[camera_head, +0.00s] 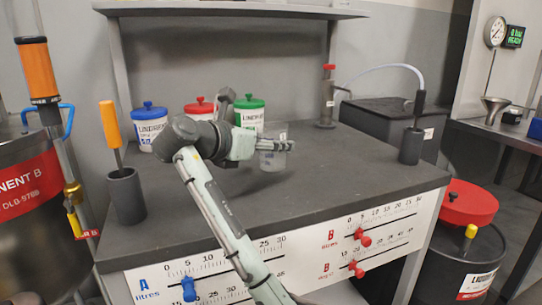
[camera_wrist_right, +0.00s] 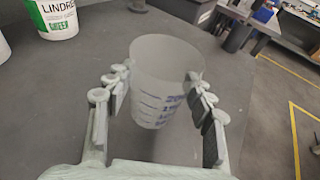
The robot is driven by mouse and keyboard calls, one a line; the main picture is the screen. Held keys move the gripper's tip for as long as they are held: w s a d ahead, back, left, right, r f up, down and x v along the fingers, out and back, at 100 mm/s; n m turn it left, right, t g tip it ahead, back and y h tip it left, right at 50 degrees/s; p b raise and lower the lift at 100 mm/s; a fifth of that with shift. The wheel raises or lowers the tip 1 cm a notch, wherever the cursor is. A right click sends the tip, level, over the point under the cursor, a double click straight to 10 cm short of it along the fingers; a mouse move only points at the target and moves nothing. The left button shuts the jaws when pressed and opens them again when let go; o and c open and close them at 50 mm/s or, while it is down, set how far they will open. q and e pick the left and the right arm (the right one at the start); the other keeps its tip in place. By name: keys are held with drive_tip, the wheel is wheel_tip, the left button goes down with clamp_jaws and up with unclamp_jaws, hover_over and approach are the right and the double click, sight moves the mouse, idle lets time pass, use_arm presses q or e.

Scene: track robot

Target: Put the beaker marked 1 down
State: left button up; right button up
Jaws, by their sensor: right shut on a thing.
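A clear beaker with blue markings (camera_wrist_right: 160,85) is between the fingers of my right gripper (camera_wrist_right: 152,92), which is shut on it. The beaker looks upright in the right wrist view; I cannot make out a number 1 on it. In the head view, the beaker (camera_head: 272,160) is at the right gripper (camera_head: 275,146), over the middle of the dark worktop (camera_head: 330,185). I cannot tell whether its base touches the worktop. My left gripper is not in view.
Tubs with blue (camera_head: 149,112), red (camera_head: 198,107) and green (camera_head: 249,110) lids stand behind my right arm. A grey holder with an orange-handled tool (camera_head: 126,195) stands at the left; another holder (camera_head: 411,146) stands at the right. The worktop's front middle and right are clear.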

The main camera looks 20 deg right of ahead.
wheel_tip(320, 180, down, 3)
drive_tip(key=shift+r, duration=0.15)
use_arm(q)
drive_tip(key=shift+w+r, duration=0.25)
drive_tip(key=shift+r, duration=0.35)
use_arm(e)
drive_tip(key=o, duration=1.2)
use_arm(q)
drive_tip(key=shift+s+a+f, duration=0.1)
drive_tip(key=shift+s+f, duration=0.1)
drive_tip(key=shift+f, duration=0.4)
